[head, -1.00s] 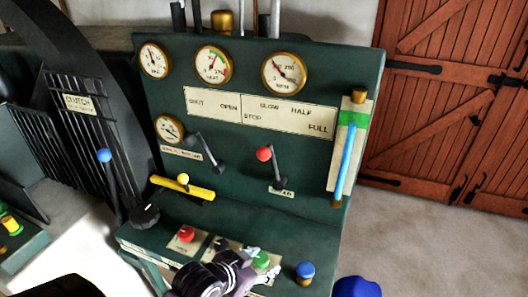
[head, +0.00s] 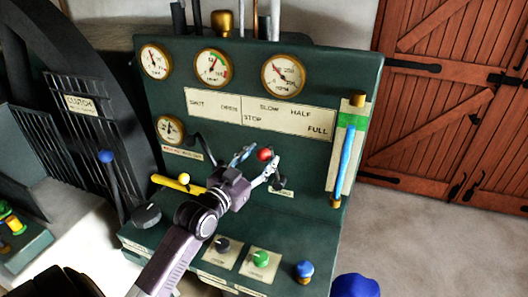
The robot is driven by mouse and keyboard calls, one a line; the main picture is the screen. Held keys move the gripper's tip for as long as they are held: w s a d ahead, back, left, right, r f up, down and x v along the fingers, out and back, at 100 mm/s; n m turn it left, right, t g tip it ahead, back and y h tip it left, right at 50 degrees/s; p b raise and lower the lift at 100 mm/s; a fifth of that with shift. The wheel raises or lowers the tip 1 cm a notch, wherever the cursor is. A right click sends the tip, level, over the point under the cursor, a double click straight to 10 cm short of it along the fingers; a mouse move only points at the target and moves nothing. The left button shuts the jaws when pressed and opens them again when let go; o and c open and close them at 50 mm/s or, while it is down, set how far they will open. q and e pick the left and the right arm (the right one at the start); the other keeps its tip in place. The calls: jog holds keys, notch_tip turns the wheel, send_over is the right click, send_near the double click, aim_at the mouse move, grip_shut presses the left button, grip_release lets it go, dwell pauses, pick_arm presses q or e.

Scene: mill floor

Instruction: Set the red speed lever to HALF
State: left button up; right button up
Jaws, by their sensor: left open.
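The red speed lever's ball knob (head: 265,155) stands in front of the green panel, below the speed plate (head: 290,115) marked STOP, SLOW, HALF and FULL. The knob is left of the lever's dark pivot (head: 279,183), so the lever leans up and to the left. My left gripper (head: 257,164) is open, with its fingertips on either side of the red knob; I cannot tell whether they touch it. The lever's arm is partly hidden behind a finger. My right gripper is not in view.
A black lever (head: 203,146) stands just left of the gripper. A yellow bar with a yellow knob (head: 184,178) is lower left. Green (head: 260,258) and blue (head: 304,270) knobs sit on the ledge below. A blue-filled sight glass (head: 346,155) is on the right.

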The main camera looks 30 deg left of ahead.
pick_arm(q)
jog(key=shift+w, duration=0.85)
jog(key=shift+c, duration=0.4)
grip_shut()
